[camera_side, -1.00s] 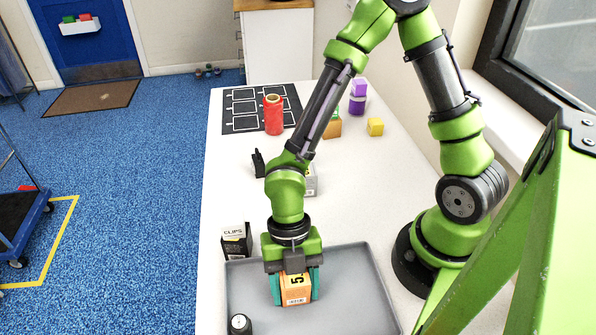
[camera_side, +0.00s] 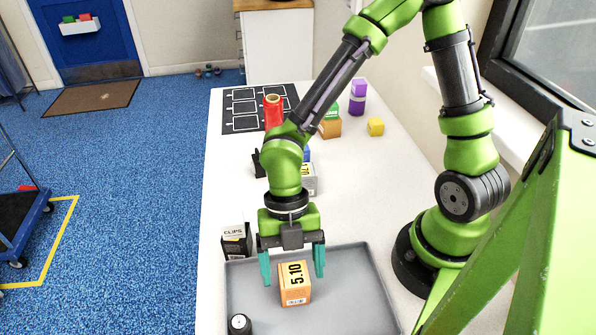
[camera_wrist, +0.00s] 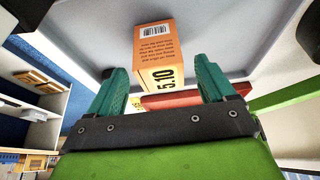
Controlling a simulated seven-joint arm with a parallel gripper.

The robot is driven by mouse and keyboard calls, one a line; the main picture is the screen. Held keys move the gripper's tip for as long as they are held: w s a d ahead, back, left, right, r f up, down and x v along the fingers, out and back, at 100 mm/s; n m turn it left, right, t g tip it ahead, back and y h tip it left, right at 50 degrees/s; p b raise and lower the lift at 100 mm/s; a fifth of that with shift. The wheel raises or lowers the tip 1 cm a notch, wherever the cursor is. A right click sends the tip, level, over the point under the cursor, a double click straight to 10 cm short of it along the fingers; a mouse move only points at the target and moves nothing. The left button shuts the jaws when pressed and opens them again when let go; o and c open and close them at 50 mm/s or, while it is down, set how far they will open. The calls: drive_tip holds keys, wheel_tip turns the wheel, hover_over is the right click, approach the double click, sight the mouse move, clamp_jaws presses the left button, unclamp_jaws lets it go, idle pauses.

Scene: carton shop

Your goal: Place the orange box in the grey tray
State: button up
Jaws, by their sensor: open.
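The orange box (camera_side: 294,284), marked 5.10, stands in the grey tray (camera_side: 358,272), near its middle. It also shows in the wrist view (camera_wrist: 168,50), beyond my fingertips. My gripper (camera_side: 292,268) is open and empty, with its teal fingers spread wide. It is above and slightly behind the box, and the box is clear of the fingers. In the wrist view the fingers (camera_wrist: 163,82) stand apart on either side of the lower part of the box.
A black round object (camera_side: 239,324) is at the tray's front left. A black CLIPS box (camera_side: 236,241) stands beside the tray's back left corner.

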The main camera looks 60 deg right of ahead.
drive_tip(key=w+d+r+m+t, duration=0.1)
drive_tip(key=d+r+m+t, duration=0.4)
drive_tip(key=m, duration=1)
drive_tip(key=w+d+r+m+t+h, duration=0.1)
drive_tip(key=d+r+m+t, duration=0.4)
drive_tip(key=d+r+m, duration=0.7)
wheel_tip(320, 180, up, 2)
drive_tip(key=w+m, duration=0.1)
drive_tip(key=m, duration=0.3)
drive_tip(key=shift+w, duration=0.2)
